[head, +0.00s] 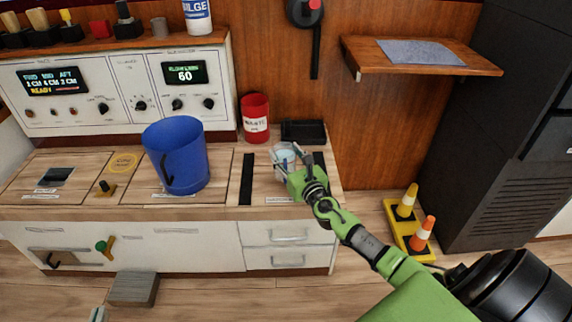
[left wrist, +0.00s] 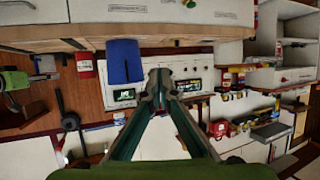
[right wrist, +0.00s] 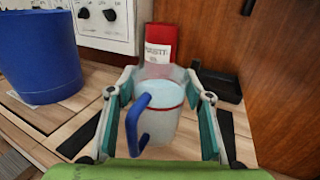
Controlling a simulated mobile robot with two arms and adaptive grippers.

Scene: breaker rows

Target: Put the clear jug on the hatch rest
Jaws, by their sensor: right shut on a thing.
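The clear jug (right wrist: 160,108) has a blue handle, a red line around it and pale blue contents. In the right wrist view it is upright between the fingers of my right gripper (right wrist: 160,112), which is shut on it. In the head view the jug (head: 285,158) is at the right end of the counter, partly hidden by my right gripper (head: 296,168). I cannot tell whether its base touches the counter. My left gripper (left wrist: 160,80) is shut and empty, away from the jug. No label I can read marks the hatch rest; a wooden wall shelf with a grey mat (head: 420,52) is at upper right.
A red waste can (head: 255,118) and a black tray (head: 304,132) stand behind the jug. A big blue bucket (head: 176,155) stands to the left, past a black strip (head: 247,179). Yellow-based cones (head: 410,222) and a dark cabinet (head: 500,130) are at right.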

